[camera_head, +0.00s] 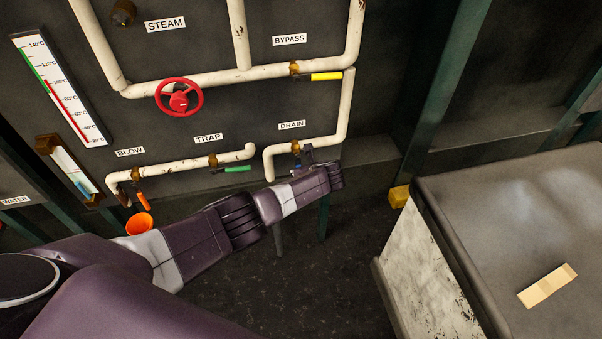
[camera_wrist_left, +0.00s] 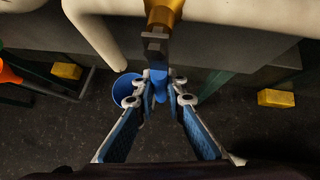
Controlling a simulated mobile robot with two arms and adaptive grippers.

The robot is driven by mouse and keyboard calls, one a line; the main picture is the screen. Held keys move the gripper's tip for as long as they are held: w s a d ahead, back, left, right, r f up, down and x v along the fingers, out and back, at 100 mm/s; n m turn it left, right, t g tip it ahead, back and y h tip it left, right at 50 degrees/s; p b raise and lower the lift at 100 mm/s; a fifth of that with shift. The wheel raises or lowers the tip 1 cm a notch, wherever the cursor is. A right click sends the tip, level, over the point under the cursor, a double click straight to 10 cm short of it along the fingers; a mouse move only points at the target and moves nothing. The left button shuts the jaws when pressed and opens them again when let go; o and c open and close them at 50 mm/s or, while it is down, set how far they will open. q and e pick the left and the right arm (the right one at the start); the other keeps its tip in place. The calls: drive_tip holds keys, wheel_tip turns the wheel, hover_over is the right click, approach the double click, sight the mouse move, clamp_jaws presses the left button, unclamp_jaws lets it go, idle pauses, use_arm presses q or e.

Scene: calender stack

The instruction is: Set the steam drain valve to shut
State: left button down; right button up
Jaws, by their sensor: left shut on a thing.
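The steam drain valve is a brass body (camera_head: 296,147) on the white pipe under the DRAIN label (camera_head: 292,125). In the left wrist view the brass body (camera_wrist_left: 164,10) is at the top centre. Its dark stem and blue lever (camera_wrist_left: 160,92) point down the picture, across the pipe's line. My left gripper (camera_wrist_left: 159,86) is shut on the blue lever, one finger on each side. In the head view my left gripper (camera_head: 306,158) is at the valve, and my wrist hides most of the lever. My right gripper is not in view.
A blue round container (camera_wrist_left: 125,86) is below the valve. The red handwheel (camera_head: 179,97), yellow bypass lever (camera_head: 326,77), green trap lever (camera_head: 237,168) and orange blow lever (camera_head: 144,201) are on nearby pipes. A grey-topped bench (camera_head: 500,215) stands at the right. Dark floor lies between.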

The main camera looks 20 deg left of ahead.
use_arm(q)
drive_tip(key=shift+a, duration=0.15)
idle(0.3)
drive_tip(key=c, duration=2)
unclamp_jaws()
drive_tip(key=shift+o, duration=0.2)
drive_tip(key=shift+s+d+r, duration=0.25)
drive_tip(key=shift+d+r, duration=0.1)
drive_tip(key=shift+d, duration=0.05)
drive_tip(key=v, duration=1.1)
drive_tip(key=shift+f, duration=0.1)
